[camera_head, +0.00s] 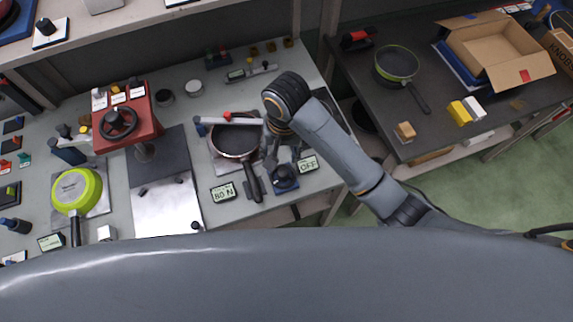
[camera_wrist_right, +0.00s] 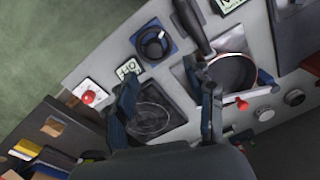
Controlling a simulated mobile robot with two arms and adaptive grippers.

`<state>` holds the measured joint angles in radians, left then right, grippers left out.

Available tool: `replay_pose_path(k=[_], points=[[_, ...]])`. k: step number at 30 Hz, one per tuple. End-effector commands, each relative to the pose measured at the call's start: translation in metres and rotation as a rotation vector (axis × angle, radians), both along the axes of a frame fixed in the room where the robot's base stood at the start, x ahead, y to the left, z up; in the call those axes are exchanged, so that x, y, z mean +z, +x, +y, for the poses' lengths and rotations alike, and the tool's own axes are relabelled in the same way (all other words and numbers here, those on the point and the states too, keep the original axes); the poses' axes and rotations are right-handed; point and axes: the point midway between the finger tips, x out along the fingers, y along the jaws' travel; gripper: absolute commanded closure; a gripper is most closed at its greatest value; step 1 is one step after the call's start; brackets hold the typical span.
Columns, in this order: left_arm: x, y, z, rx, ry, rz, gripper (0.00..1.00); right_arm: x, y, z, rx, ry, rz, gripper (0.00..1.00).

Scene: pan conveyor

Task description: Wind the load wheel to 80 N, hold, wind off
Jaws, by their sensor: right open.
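A black round knob on a blue base (camera_head: 285,178), which looks like the load wheel, stands at the bench's front edge. It also shows in the right wrist view (camera_wrist_right: 153,44). My right gripper (camera_head: 283,153) is open just behind it, with nothing between its fingers; the wrist view shows the knob beyond the fingertips. A display reading 80 N (camera_head: 223,192) lies left of the knob, and one reading OFF (camera_head: 308,164) lies right of it. A dark frying pan (camera_head: 233,141) sits under a pale bar with a red part. My left gripper is not in view.
A red press with a black handwheel (camera_head: 118,123) and a green pan (camera_head: 76,191) stand to the left. The dark table at right holds another pan (camera_head: 396,62) and an open cardboard box (camera_head: 499,50). Green floor shows beyond the bench's front edge.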

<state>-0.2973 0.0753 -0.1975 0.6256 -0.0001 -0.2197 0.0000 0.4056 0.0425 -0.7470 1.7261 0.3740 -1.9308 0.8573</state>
Motion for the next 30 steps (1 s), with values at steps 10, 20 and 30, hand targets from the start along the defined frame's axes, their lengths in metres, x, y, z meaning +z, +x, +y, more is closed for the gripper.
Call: replay_pose_path(k=[10, 20, 30], points=[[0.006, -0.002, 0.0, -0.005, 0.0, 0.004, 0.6, 0.002, 0.007, 0.0, -0.027, -0.072, 0.01, 0.46], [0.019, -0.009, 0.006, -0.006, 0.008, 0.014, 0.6, -0.066, 0.007, -0.001, -0.027, -0.073, 0.01, 0.46], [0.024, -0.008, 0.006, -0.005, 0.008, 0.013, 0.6, -0.115, 0.008, 0.0, -0.024, -0.068, 0.006, 0.46]])
